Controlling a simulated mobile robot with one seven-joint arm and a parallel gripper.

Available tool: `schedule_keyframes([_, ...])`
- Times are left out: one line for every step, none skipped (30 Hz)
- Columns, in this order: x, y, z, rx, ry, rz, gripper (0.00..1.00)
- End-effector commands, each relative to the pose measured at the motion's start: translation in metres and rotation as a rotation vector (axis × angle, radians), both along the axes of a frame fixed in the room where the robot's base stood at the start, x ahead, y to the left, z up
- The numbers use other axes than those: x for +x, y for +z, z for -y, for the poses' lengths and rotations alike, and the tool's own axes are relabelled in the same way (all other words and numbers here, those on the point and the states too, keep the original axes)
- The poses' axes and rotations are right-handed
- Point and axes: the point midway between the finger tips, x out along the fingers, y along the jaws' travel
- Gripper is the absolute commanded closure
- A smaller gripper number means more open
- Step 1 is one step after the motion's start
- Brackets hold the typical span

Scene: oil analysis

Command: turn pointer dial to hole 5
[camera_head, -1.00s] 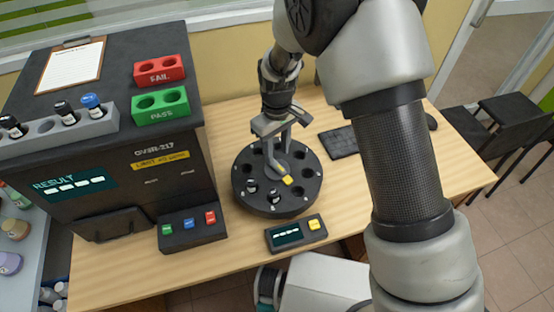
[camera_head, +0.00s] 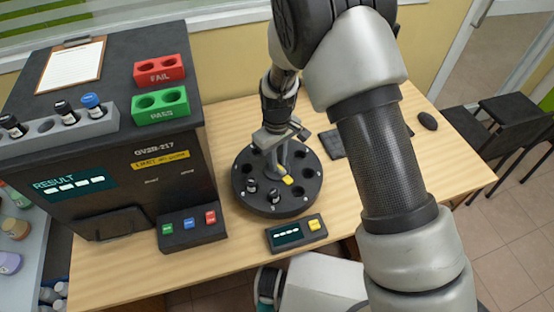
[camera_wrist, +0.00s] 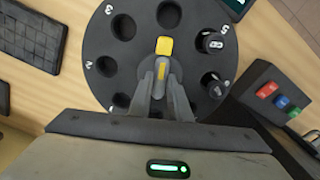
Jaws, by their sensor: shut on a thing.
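The round black carousel (camera_head: 300,204) sits on the table with a ring of holes. Its grey pointer dial (camera_wrist: 158,84) has a yellow tip (camera_wrist: 164,46). In the wrist view the tip points up at an empty hole (camera_wrist: 170,14), between the labels 3 and 5. The hole by label 5 (camera_wrist: 225,29) holds a dark-capped vial (camera_wrist: 212,41); a second vial (camera_wrist: 212,82) sits in the neighbouring hole. My gripper (camera_wrist: 170,84) is shut on the dial's raised grip, over the carousel's centre. In the head view the yellow tip (camera_head: 288,180) points toward the lower right.
A small display box with a yellow button (camera_head: 314,225) stands in front of the carousel. The black analyser (camera_head: 150,175) and its button panel (camera_head: 192,229) are to the left. A keyboard (camera_head: 331,144) lies behind right.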

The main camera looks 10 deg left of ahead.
Motion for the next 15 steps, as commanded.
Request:
schedule_keyframes([0.0, 0.0002, 0.0, 0.0, -0.002, 0.0, 1.0])
schedule_keyframes([0.0, 0.0002, 0.0, 0.0, -0.004, 0.0, 1.0])
schedule_keyframes([0.0, 0.0001, 0.0, 0.0, -0.009, 0.0, 1.0])
schedule_keyframes([0.0001, 0.0001, 0.0001, 0.0, -0.013, 0.0, 1.0])
schedule_keyframes([0.0001, 0.0, -0.0001, 0.0, -0.019, 0.0, 1.0])
schedule_keyframes([0.0001, 0.0, 0.0, 0.0, -0.031, 0.0, 1.0])
schedule_keyframes([0.0001, -0.0001, 0.0, 0.0, -0.042, 0.0, 1.0])
schedule_keyframes([0.0001, -0.0001, -0.0002, 0.0, -0.053, 0.0, 1.0])
schedule_keyframes([0.0001, -0.0002, -0.0002, 0.0, -0.072, 0.0, 1.0])
schedule_keyframes([0.0003, -0.0002, -0.0002, 0.001, -0.087, 0.001, 1.0])
schedule_keyframes([0.0003, -0.0002, -0.0002, 0.001, -0.106, 0.001, 1.0])
schedule_keyframes([0.0004, -0.0003, -0.0003, 0.001, -0.132, 0.001, 1.0])
schedule_keyframes([0.0004, -0.0003, -0.0003, 0.001, -0.152, 0.001, 1.0])
schedule_keyframes([0.0004, -0.0002, -0.0004, 0.001, -0.175, 0.001, 1.0])
schedule_keyframes([0.0004, -0.0002, -0.0006, 0.002, -0.207, 0.001, 1.0])
